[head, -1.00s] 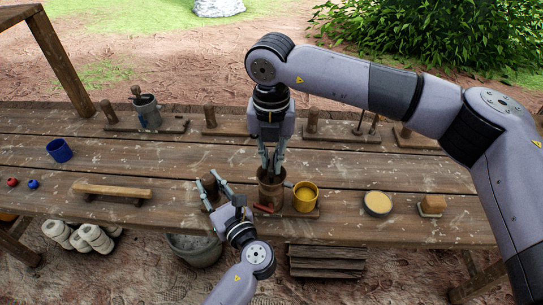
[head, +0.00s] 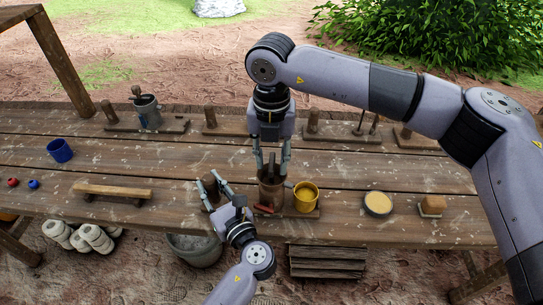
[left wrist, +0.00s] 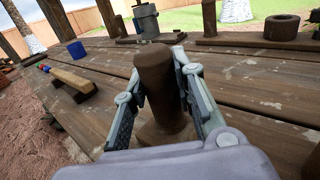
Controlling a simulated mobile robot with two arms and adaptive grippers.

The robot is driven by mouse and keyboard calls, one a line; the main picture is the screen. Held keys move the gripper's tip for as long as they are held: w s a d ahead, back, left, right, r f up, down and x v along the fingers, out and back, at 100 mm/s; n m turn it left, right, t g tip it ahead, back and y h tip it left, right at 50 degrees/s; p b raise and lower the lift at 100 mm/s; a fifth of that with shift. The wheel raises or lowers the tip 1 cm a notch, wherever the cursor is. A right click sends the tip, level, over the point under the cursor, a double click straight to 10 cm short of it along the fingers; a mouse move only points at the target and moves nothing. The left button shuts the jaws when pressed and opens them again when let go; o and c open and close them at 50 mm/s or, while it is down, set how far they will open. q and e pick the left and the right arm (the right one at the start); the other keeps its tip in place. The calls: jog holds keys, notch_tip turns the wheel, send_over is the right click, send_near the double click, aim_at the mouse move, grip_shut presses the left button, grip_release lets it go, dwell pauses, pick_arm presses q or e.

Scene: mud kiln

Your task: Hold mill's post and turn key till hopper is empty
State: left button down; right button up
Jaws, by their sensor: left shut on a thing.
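The mill's brown post (head: 209,190) stands upright at the front of the table. My left gripper (head: 222,186) is shut on it; in the left wrist view the post (left wrist: 155,75) stands between the fingers. To its right is the mill's brown hopper (head: 270,193), with a dark upright piece, seemingly the key (head: 271,162), above it. My right gripper (head: 271,172) points straight down over the hopper, fingers spread on either side of that piece, apparently apart from it. The hopper's inside is too small to read. A yellow cup (head: 306,197) stands close at its right.
A round dish with pale contents (head: 378,204) and a brown block (head: 432,204) lie to the right. A wooden bar (head: 112,191) and a blue cup (head: 60,150) are left. Several post stands line the back edge, including one with a grey pot (head: 148,113).

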aim_at(272, 161)
notch_tip(272, 161, up, 12)
dwell(0.6)
pick_arm(q)
jog(key=c, duration=1.2)
grip_release()
jog(key=shift+c, duration=0.2)
jog(key=shift+s, duration=0.1)
jog(key=v, duration=1.2)
